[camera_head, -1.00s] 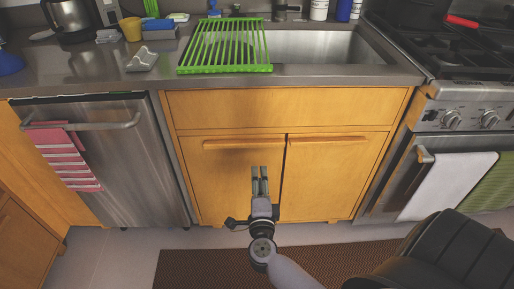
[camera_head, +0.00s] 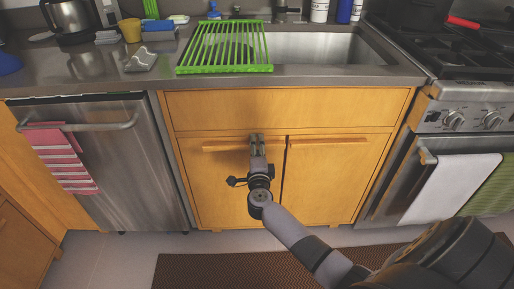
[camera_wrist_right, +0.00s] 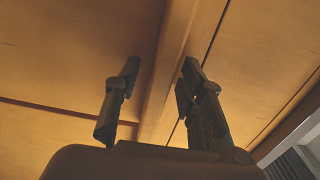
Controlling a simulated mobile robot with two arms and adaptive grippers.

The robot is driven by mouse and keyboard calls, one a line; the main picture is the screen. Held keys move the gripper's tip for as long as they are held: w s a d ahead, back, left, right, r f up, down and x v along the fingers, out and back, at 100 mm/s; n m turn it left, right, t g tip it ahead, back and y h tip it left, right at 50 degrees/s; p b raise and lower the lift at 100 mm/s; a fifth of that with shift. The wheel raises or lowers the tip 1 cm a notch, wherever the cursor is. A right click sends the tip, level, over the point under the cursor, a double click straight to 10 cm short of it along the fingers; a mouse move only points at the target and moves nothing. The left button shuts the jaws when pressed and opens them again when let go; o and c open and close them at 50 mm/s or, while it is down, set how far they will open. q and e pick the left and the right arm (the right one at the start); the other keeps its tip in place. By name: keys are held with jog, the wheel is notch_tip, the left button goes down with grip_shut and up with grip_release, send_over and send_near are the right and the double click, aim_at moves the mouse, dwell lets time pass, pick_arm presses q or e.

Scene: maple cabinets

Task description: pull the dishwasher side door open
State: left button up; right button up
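The left maple cabinet door (camera_head: 225,185) under the sink, beside the dishwasher, is closed. Its wooden bar handle (camera_head: 222,147) runs along the top edge. My right gripper (camera_head: 257,137) is at the right end of this handle, reaching up from below. In the right wrist view the fingers (camera_wrist_right: 160,68) are apart, with the wooden handle (camera_wrist_right: 165,95) running between them; the left finger stands clear of it. Exact contact of the right finger cannot be told. My left gripper is not in view.
The stainless dishwasher (camera_head: 130,165) with a striped red towel (camera_head: 62,155) stands at left. The right cabinet door (camera_head: 325,180) is closed. The oven with a white towel (camera_head: 452,188) is at right. A brown mat (camera_head: 200,270) lies on the floor in front.

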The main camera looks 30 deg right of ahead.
jog(key=shift+c, duration=0.3)
grip_shut()
dwell(0.6)
